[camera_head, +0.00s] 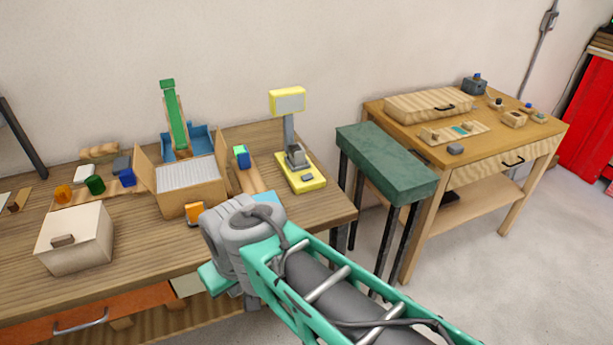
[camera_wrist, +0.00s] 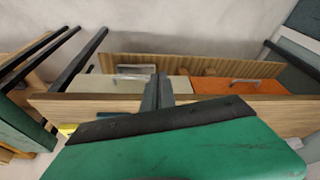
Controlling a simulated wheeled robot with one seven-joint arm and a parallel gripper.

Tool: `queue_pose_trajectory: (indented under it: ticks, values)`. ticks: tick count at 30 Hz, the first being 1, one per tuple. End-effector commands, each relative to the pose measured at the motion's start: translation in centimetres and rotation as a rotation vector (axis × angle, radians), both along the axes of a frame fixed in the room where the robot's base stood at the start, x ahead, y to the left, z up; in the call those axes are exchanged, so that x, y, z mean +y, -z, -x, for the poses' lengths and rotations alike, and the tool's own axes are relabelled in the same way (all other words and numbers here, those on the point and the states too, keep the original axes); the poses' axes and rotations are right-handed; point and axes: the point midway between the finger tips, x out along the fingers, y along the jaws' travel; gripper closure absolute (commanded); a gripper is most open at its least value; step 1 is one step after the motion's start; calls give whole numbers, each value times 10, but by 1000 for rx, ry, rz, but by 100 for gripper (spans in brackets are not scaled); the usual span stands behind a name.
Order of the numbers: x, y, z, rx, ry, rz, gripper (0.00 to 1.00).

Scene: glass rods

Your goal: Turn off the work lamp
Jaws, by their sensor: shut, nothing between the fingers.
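The work lamp (camera_head: 287,102) has a yellow head with a pale grey panel, on a grey post. It stands upright on a yellow base (camera_head: 313,184) near the right end of the wooden workbench. A grey block-like part (camera_head: 296,155) sits on the base at the foot of the post; I cannot tell whether the lamp is lit. In the wrist view, my gripper (camera_wrist: 157,92) is shut and empty, its dark fingers seen against the workbench drawers. In the head view, my wrist is in front of the bench edge, left of and nearer than the lamp, and hides the fingertips.
A wooden box with white contents (camera_head: 186,173), an orange block (camera_head: 194,210) and a blue-topped block (camera_head: 241,156) stand left of the lamp. A cream box (camera_head: 75,240) stands at the front left. A green stool (camera_head: 385,160) and a second table (camera_head: 545,135) are to the right.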

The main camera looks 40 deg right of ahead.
Motion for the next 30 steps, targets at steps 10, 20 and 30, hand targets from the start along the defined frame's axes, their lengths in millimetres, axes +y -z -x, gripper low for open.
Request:
queue_pose_trajectory:
  ticks: [10,20,30]
  values:
    - [-120,40,-138,-406,17,8,100]
    - [-359,22,-161,-963,177,250,100]
    - [-375,12,-155,-1004,191,279,100]
